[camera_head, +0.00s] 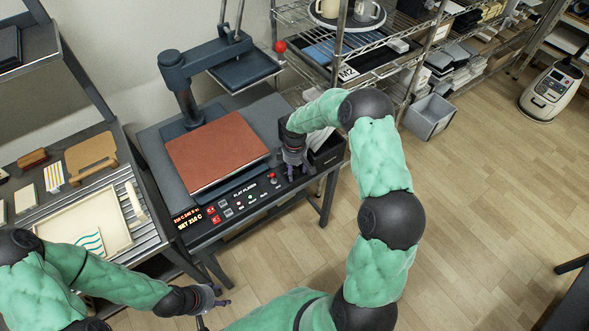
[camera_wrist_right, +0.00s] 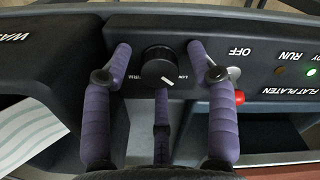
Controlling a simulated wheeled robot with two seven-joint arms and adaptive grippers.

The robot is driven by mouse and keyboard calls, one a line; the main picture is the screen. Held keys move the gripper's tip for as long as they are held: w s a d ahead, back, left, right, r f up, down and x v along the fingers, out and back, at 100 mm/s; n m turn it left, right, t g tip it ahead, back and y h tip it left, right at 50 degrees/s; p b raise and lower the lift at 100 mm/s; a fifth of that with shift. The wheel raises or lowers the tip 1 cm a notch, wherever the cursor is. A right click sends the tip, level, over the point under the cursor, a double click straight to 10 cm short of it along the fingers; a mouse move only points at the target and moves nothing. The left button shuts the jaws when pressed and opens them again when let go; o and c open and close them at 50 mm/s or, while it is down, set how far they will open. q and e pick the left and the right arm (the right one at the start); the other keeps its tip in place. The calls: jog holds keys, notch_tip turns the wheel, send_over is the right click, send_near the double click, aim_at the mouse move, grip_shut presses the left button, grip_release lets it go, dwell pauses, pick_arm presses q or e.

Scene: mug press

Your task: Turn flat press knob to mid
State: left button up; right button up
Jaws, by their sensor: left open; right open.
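The flat press (camera_head: 217,152) has a red-brown platen and a dark front control panel (camera_head: 240,205). Its black round knob (camera_wrist_right: 160,68) shows in the right wrist view, with a white pointer line slanting toward the lower right, near an upside-down label that seems to read LOW. My right gripper (camera_head: 293,170) is at the panel's right end in the head view and hides the knob there. In the wrist view my right gripper (camera_wrist_right: 160,52) is open, its purple fingers on either side of the knob with gaps visible. My left gripper (camera_head: 215,298) is open and empty in front of the press.
A side table (camera_head: 150,235) with a tray (camera_head: 88,232) stands left. A wire shelf (camera_head: 350,55) stands behind, with a grey bin (camera_head: 430,117) on the floor.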

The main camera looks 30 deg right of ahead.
aim_at(295, 170)
jog(key=c, duration=1.1)
jog(key=o, duration=1.1)
jog(key=shift+r, duration=0.1)
notch_tip(295, 170, up, 12)
